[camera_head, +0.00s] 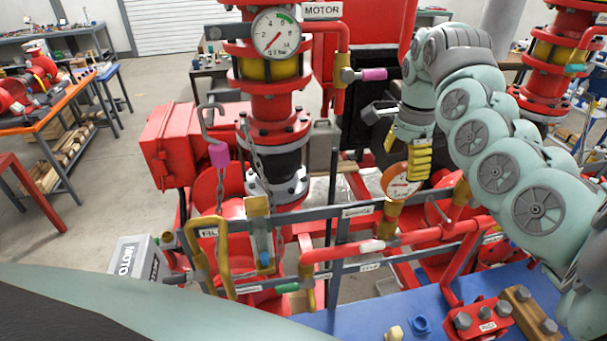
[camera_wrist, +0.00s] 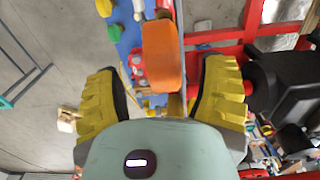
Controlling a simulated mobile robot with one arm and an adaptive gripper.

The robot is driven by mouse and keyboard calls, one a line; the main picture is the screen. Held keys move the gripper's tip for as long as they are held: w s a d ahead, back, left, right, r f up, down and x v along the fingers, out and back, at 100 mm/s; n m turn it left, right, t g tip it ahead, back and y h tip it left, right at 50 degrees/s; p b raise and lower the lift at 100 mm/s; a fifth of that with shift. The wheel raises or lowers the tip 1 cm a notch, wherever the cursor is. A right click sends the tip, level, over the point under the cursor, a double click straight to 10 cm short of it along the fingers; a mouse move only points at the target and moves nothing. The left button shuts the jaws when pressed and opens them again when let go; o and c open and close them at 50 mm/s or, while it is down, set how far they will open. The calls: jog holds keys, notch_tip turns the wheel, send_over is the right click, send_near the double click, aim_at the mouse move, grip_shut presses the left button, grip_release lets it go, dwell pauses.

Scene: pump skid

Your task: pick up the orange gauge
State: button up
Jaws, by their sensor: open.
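The orange gauge (camera_head: 400,182) has a white dial and an orange rim. In the head view it sits upright on a brass-coloured stem at the skid's grey rail, facing the camera. My gripper (camera_head: 418,165) hangs just above and to the right of it, with yellow ribbed fingers. In the wrist view the orange gauge (camera_wrist: 162,55) shows its orange side between the two spread fingers of my gripper (camera_wrist: 163,72). A clear gap shows on each side of it, and the jaws are empty.
A pink-ended lever (camera_head: 370,74) stands to the left of my wrist. A larger round gauge (camera_head: 277,33) is on the red pump column. Grey rails and a red pipe (camera_head: 345,251) run close below the orange gauge. A blue surface (camera_head: 372,312) lies in front.

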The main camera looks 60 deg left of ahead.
aim_at(402, 180)
jog(key=shift+a+f, duration=0.15)
jog(key=shift+f, duration=0.65)
jog(key=shift+w+f+p, duration=0.2)
jog(key=shift+p, duration=0.6)
jog(key=shift+w+f+p, duration=0.15)
jog(key=shift+f+p, duration=0.65)
jog(key=shift+p, duration=0.1)
jog(key=shift+f+p, duration=0.3)
jog(key=shift+f, duration=0.5)
jog(key=shift+w, duration=0.1)
grip_shut()
